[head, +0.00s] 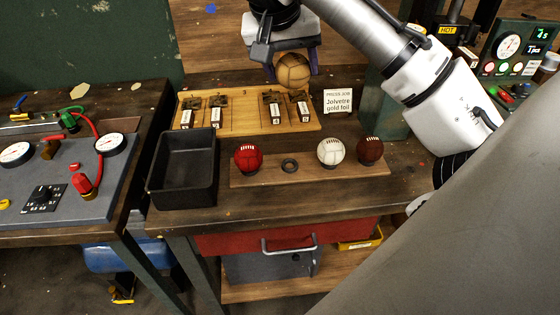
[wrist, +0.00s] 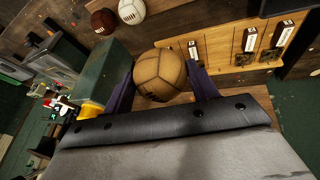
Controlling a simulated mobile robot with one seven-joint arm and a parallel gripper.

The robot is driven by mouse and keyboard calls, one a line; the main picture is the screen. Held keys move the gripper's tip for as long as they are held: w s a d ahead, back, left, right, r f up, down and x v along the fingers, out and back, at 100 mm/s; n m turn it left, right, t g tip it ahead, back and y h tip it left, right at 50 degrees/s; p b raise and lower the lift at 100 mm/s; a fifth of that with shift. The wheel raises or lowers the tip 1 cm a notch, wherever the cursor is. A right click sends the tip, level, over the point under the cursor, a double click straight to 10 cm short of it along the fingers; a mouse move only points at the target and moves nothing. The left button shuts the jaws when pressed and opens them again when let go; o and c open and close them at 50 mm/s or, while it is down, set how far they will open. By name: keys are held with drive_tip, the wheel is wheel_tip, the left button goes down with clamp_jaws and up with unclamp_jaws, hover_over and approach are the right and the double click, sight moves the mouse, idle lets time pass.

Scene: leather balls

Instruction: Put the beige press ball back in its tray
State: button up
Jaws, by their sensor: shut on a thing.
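The beige ball (head: 293,70) is held between the fingers of my gripper (head: 292,75), above the back edge of the workbench. In the wrist view, the beige ball (wrist: 161,75) sits between two dark purple fingers. A low wooden tray (head: 255,178) lies at the front of the bench. It bears a red ball (head: 248,156), an empty dark ring (head: 290,165), a white ball (head: 331,152) and a dark brown ball (head: 370,150). My gripper is behind and above this tray, apart from it.
A wooden rack (head: 249,120) with several labelled dark clamps lies between my gripper and the tray. A black open bin (head: 184,182) stands left of the tray. A white sign (head: 338,102) stands right of the rack. A gauge panel (head: 70,165) is at far left.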

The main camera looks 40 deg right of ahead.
wheel_tip(320, 180, down, 20)
drive_tip(key=shift+r, duration=0.1)
idle(0.4)
drive_tip(key=shift+f, duration=0.35)
drive_tip(key=o, duration=1.1)
drive_tip(key=shift+r, duration=0.15)
drive_tip(key=shift+r, duration=0.25)
drive_tip(key=v, duration=1.2)
drive_tip(key=shift+s, duration=0.1)
drive_tip(key=shift+f, duration=0.15)
